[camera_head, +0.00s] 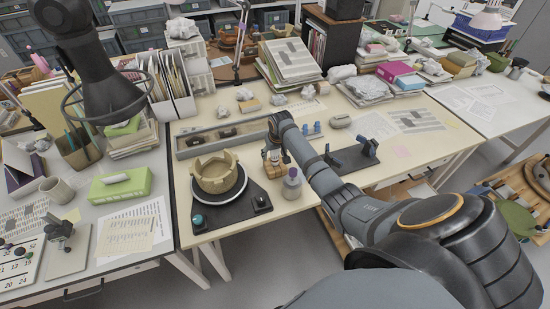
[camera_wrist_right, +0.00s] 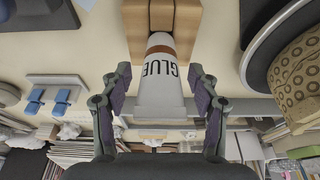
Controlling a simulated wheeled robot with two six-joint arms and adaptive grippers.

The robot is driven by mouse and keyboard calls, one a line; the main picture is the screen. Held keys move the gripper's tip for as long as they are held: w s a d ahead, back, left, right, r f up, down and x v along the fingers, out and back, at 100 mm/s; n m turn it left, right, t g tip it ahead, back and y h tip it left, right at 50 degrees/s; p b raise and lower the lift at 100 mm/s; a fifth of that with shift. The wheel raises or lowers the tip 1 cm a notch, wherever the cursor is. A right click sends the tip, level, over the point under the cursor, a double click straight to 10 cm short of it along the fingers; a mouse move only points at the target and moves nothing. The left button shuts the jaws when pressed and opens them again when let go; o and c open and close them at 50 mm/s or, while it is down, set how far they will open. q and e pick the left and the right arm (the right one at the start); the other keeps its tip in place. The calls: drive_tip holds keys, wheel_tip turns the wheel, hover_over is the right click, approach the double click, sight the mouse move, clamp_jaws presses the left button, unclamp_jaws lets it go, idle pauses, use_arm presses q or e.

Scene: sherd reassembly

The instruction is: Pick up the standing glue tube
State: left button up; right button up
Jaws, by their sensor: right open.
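The glue tube (camera_wrist_right: 158,88) is white with GLUE printed on it. In the right wrist view it stands at a wooden holder (camera_wrist_right: 160,18), between the two fingers of my right gripper (camera_wrist_right: 157,80). The fingers are open, with a visible gap on each side of the tube. In the head view the gripper is mostly hidden by my right arm, close to the small wooden holder (camera_head: 272,158) right of the pot. The tube is hard to make out there. My left gripper does not show.
The broken clay pot (camera_head: 217,175) sits on a round turntable left of the holder and shows in the wrist view (camera_wrist_right: 300,75). A grey bottle (camera_head: 291,186) stands just in front. A long tray (camera_head: 188,153) lies behind, and a dark stand with blue clamps (camera_head: 352,158) is at right.

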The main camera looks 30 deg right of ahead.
drive_tip(key=c, duration=1)
drive_tip(key=shift+r, duration=0.1)
